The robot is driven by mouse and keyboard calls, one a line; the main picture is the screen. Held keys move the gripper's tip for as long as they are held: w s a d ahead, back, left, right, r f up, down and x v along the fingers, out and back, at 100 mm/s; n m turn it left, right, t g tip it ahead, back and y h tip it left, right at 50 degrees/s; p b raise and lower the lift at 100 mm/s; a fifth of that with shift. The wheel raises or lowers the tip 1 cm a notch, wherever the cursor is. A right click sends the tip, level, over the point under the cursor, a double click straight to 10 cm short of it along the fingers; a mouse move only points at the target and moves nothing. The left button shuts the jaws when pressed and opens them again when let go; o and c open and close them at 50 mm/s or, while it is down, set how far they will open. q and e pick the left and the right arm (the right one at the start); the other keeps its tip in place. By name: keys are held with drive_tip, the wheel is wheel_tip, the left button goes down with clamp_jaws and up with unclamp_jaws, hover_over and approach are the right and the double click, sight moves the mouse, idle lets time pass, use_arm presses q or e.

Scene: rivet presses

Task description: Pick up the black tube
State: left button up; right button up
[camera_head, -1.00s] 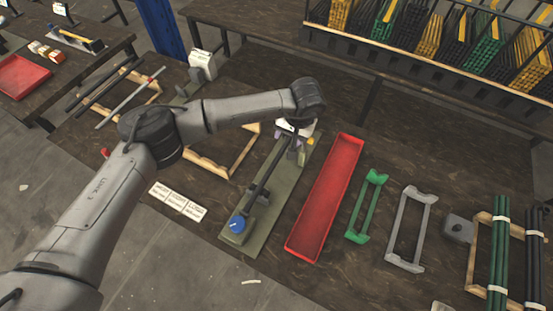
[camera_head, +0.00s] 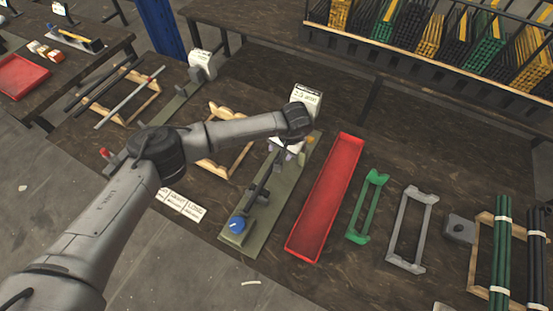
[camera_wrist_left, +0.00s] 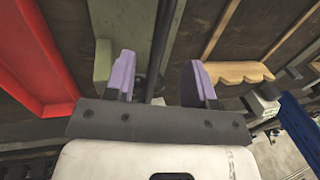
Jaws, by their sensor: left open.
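A black tube (camera_head: 262,179) lies along the green press base (camera_head: 281,197), which has a blue knob (camera_head: 237,224) at its near end. My left gripper (camera_head: 287,153) is over the far part of this base, partly hidden by my wrist. In the left wrist view the two purple fingers (camera_wrist_left: 160,80) are apart, and the black tube (camera_wrist_left: 160,48) runs between them in the picture. Whether the fingers are down around it or still above it, I cannot tell. My right gripper is not in view.
A long red tray (camera_head: 326,198) lies right of the press base, then a green stand (camera_head: 366,208) and a grey stand (camera_head: 408,229). A wooden rack (camera_head: 242,158) is on the left.

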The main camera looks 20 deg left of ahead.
sight(277, 158)
use_arm(q)
drive_tip(key=x, duration=0.5)
drive_tip(key=shift+s+a, duration=0.1)
drive_tip(key=shift+s, duration=0.2)
clamp_jaws()
